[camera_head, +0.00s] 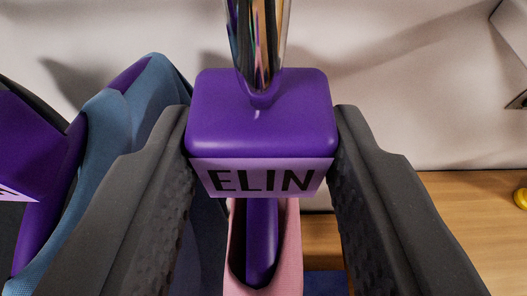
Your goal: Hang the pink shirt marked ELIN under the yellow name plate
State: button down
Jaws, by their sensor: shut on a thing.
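My gripper (262,170) is shut on a purple hanger block (262,110), one dark finger on each side. The block's front label reads ELIN in black on pale purple. A metal hook (262,40) rises from the block's top and runs out of the upper edge. Below the block hangs the pink shirt (291,250), with the purple hanger stem showing in its collar. Most of the shirt is hidden or below the picture. No yellow name plate can be made out.
A blue garment (125,115) on another purple hanger (30,150) hangs close at the left, by my left finger. A pale wall fills the back. A wooden surface (470,215) lies at the lower right, with a small yellow thing (521,198) at the edge.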

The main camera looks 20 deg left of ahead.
jog(key=c, duration=0.9)
grip_release()
jog(key=shift+o, duration=0.2)
jog(key=b+v, duration=0.2)
jog(key=v, duration=1.2)
jog(key=s+a+r+m+t+h+b, duration=0.1)
jog(key=s+a+r+m+t+h, duration=0.1)
jog(key=s+a+r, duration=0.6)
jog(key=shift+s+r+m+h+b, duration=0.3)
jog(key=shift+s+r+m+h, duration=0.65)
jog(key=shift+s, duration=0.95)
jog(key=shift+a, duration=0.15)
